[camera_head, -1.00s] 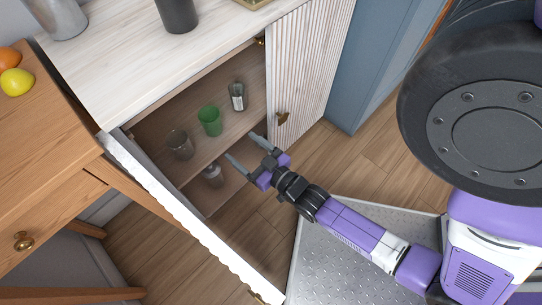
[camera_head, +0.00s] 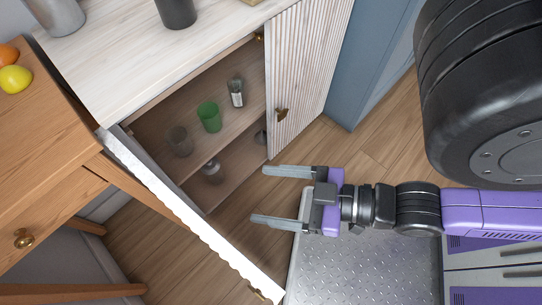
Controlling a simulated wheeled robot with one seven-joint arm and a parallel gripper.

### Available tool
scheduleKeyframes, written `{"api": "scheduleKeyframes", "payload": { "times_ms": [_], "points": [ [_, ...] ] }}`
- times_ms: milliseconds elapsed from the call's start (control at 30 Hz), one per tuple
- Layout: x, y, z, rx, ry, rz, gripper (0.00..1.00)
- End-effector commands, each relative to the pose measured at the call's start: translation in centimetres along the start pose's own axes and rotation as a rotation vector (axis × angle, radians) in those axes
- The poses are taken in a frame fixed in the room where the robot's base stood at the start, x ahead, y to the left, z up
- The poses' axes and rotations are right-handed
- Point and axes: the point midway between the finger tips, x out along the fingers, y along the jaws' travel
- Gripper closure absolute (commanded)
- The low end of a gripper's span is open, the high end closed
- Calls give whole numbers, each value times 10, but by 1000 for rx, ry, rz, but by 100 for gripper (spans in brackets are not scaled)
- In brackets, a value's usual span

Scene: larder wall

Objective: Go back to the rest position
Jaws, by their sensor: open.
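My gripper (camera_head: 258,195) is open and empty. Its two fingers point left, apart from each other, above the floor in front of the open cabinet (camera_head: 137,88). Nothing is between the fingers. Inside the cabinet, a green glass (camera_head: 209,117), a clear glass (camera_head: 180,141) and a small jar (camera_head: 236,93) stand on the upper shelf. A glass item (camera_head: 212,170) stands lower down, and a dark item (camera_head: 261,137) is partly hidden by the right door.
The left cabinet door (camera_head: 185,213) stands open, its edge reaching toward the front. A wooden table (camera_head: 50,125) with a lemon (camera_head: 15,79) and an orange (camera_head: 8,55) is at left. Wood floor (camera_head: 345,148) is clear.

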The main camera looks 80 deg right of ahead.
Motion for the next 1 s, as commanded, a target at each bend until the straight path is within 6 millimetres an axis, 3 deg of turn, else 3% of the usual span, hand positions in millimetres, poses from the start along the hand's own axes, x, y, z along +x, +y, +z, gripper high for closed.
{"api": "scheduleKeyframes", "payload": {
  "times_ms": [133, 267, 600, 700, 1000],
  "points": [
    [-2, 0, -6, 0, 0, 1, 23],
    [-7, 0, -26, 0, 1, 1, 23],
    [-30, 0, -109, 0, 1, 1, 23],
    [-34, 0, -123, 0, 1, 1, 23],
    [-34, 0, -123, 0, 1, 1, 23]
  ]
}}
